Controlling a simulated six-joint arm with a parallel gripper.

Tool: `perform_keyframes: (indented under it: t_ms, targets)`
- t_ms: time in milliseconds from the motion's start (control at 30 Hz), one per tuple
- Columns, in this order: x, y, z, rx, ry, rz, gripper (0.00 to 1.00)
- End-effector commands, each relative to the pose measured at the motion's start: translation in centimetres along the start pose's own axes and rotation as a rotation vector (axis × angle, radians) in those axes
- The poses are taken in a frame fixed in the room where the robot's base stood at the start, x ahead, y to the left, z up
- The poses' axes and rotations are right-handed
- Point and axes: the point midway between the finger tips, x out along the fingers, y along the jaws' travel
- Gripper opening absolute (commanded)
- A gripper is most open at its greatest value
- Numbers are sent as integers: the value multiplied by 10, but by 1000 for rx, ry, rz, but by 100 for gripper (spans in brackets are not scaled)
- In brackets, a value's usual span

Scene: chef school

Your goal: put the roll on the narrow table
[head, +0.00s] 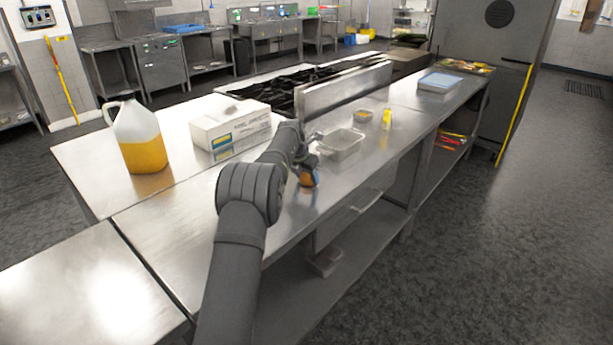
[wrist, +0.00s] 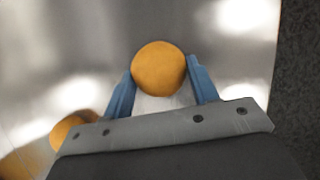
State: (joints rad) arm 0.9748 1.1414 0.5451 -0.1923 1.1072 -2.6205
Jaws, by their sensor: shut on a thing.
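The roll (wrist: 158,68) is a round, orange-brown piece between the two blue fingers of my gripper (wrist: 160,84) in the wrist view. My gripper (head: 307,170) is shut on it. In the head view the roll (head: 308,180) shows small and partly covered by the fingers, over or on the long steel counter (head: 175,220); I cannot tell whether it touches. A separate steel table (head: 85,290) stands at the lower left, past a dark gap. Which surface is the narrow table is not clear from the pictures.
Two more orange-brown shapes (wrist: 75,128) show at the wrist view's lower left, maybe rolls or reflections. A metal pan (head: 341,145) stands just right of my gripper. A white box (head: 230,127) and a jug (head: 138,138) stand behind. The counter's near left part is clear.

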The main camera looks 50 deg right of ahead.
Motion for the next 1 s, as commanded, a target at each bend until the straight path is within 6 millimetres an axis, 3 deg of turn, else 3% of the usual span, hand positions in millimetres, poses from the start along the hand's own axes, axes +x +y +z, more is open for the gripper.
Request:
perform_keyframes:
  t_ms: [200, 233, 300, 333, 667, 867, 1000]
  targets:
    - [4, 0, -2, 0, 1, 0, 31]
    - [3, 0, -1, 0, 0, 0, 59]
    - [3, 0, -1, 0, 0, 0, 73]
    - [3, 0, -1, 0, 0, 0, 75]
    - [-1, 0, 0, 0, 0, 0, 75]
    - [-29, 0, 1, 0, -3, 2, 75]
    - [-61, 1, 1, 0, -3, 2, 75]
